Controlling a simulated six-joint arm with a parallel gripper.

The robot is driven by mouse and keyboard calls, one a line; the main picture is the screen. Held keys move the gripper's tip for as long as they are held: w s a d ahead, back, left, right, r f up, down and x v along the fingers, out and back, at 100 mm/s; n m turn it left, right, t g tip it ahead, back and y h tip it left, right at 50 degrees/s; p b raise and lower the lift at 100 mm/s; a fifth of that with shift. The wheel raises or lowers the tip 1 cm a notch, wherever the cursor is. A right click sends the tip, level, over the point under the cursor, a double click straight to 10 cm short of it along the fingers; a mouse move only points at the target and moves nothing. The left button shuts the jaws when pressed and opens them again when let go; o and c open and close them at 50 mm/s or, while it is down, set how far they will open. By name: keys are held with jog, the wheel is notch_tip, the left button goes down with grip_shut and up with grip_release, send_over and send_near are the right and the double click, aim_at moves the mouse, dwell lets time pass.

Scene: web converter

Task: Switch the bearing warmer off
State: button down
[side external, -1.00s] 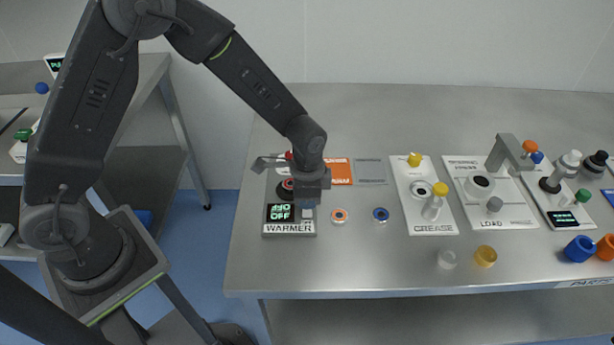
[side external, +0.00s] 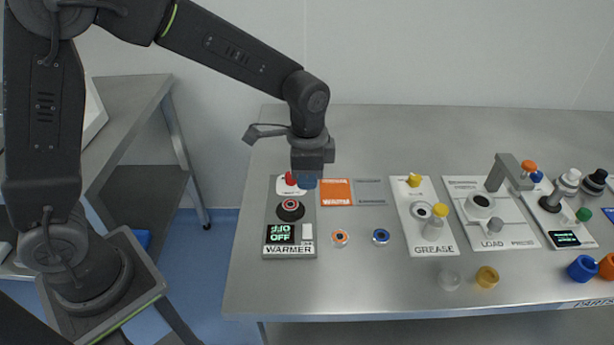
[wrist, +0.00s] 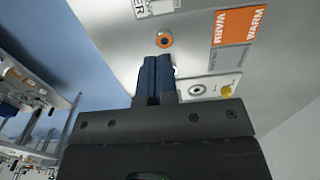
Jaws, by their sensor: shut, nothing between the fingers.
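The bearing warmer (side external: 268,215) is a grey panel at the left of the table in the side view. Its dark display (side external: 280,234) shows green text with OFF on the lower line. A small pale switch (side external: 307,231) sits right of the display, and a black round seat with a red ring (side external: 290,209) is behind it. My gripper (side external: 306,183) is shut and empty, raised above the warmer's back right part. In the wrist view its blue fingers (wrist: 156,72) are together, and only a corner of the WARMER label (wrist: 157,5) shows.
A red button (side external: 290,178) is at the warmer's back. An orange-ringed bearing (side external: 340,238) and a blue-ringed one (side external: 381,237) lie to its right. An orange card (side external: 336,192) is close by. The grease station (side external: 423,240) and load press (side external: 505,238) stand farther right.

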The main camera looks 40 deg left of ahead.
aim_at(306, 227)
jog(key=shift+w+a, duration=0.5)
jog(key=shift+a, duration=0.1)
jog(key=shift+f, duration=0.1)
notch_tip(306, 227, down, 14)
jog(key=shift+r, duration=0.1)
dwell(0.4)
jog(key=shift+a+f, duration=0.1)
jog(key=shift+f, duration=0.25)
